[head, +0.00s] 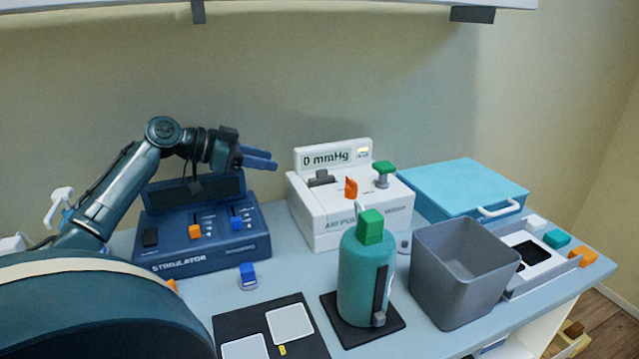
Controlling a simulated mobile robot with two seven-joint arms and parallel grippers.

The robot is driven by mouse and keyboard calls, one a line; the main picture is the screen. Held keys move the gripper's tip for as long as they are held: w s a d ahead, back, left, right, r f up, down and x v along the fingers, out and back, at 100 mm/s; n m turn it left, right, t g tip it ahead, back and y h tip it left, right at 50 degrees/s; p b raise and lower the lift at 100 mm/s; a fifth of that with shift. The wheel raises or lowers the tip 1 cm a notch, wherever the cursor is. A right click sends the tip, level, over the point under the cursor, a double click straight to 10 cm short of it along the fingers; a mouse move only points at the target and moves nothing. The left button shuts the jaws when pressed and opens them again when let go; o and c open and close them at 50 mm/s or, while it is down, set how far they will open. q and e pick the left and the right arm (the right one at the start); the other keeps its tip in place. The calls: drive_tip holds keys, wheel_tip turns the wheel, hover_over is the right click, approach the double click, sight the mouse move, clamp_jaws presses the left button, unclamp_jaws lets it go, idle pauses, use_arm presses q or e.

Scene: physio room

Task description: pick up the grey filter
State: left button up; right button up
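I cannot clearly identify the grey filter. A small grey round piece (404,244) stands on the table between the white pump unit and the grey bin, partly hidden, and I cannot tell whether it is the filter. My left gripper (274,161) is raised above the back of the blue stimulator, left of the white unit. Its two blue fingers point right, with a narrow gap between them and nothing held. It is well apart from the small grey piece. My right gripper is out of view.
The blue stimulator (205,250), white pump unit (330,220), teal bottle (362,285) on a black pad, grey bin (455,275) and light-blue case (460,183) crowd the table. A tray (560,260) is at right. A shelf edge (330,10) hangs above.

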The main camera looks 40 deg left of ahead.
sight(317, 171)
use_arm(q)
drive_tip(key=p+x, duration=0.1)
drive_tip(key=x, duration=0.4)
drive_tip(key=p+x, duration=0.1)
drive_tip(key=x, duration=0.5)
drive_tip(key=shift+w+d+r, duration=0.1)
drive_tip(key=shift+w+d, duration=0.1)
drive_tip(key=shift+d, duration=0.15)
drive_tip(key=shift+w+d+f, duration=0.25)
drive_tip(key=shift+w+f, duration=0.1)
drive_tip(key=shift+w, duration=0.15)
clamp_jaws()
